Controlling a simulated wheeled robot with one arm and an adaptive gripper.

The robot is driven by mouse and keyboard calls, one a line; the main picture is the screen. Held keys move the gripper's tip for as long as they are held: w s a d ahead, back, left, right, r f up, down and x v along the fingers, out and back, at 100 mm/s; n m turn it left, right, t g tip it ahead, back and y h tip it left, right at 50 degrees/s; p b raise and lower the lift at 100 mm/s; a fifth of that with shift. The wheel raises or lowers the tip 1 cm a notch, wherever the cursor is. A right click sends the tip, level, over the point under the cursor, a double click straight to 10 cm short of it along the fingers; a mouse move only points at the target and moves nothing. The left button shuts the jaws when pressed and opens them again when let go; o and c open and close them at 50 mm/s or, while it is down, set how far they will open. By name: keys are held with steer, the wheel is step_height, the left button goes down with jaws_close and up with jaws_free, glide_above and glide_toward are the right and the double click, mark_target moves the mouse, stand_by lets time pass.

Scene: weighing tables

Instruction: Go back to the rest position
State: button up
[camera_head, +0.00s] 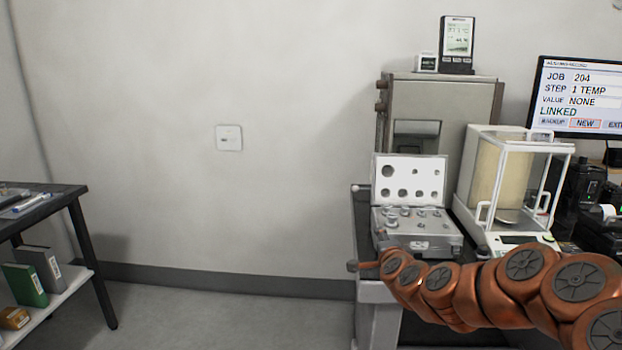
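My copper-coloured arm reaches in from the lower right, and its end with my gripper (362,266) points left at the front left corner of the weighing table (378,292). The gripper is small and seen side-on, so its fingers cannot be made out, and I cannot tell if it holds anything. Just behind the arm, an open weight case (418,243) stands on the table with its lid up and several metal weights in it. The arm hides the table's front edge and part of the balance (502,231).
A grey cabinet (455,98) stands behind the case, with a display device (457,42) on top. A monitor (580,97) reading "STEP 1 TEMP" is at right. A dark side table (62,198) with a lower shelf stands at left. The floor (235,318) between is clear.

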steer(key=s+a+f+n+g+y, duration=0.1)
steer(key=s+a+n+g+y, duration=0.35)
steer(key=s, duration=0.45)
steer(key=s+a+f+n+g+y, duration=0.1)
steer(key=s+a+n+g, duration=0.2)
steer(key=s+a+n, duration=0.45)
steer(key=s+d+f+n+g+h, duration=0.1)
steer(key=s+f+n+g+h, duration=0.2)
steer(key=s, duration=1)
steer(key=s+d+f+g+h, duration=0.1)
steer(key=s+d+g, duration=0.35)
steer(key=s, duration=0.75)
steer(key=s+d+f+g+h, duration=0.1)
steer(key=s+d+g+h, duration=0.15)
steer(key=s+d, duration=0.65)
steer(key=s+a+r+p, duration=0.1)
steer(key=r+p, duration=0.5)
steer(key=r, duration=0.1)
steer(key=s+a+r+y+p, duration=0.1)
steer(key=s+a+r+p, duration=0.1)
steer(key=r+p, duration=0.4)
steer(key=shift+s+r+n+p, duration=0.2)
steer(key=shift+r+n+p, duration=0.1)
steer(key=shift+r+p, duration=0.05)
steer(key=shift+s+d, duration=0.1)
steer(key=shift+d, duration=0.05)
steer(key=shift+c, duration=0.4)
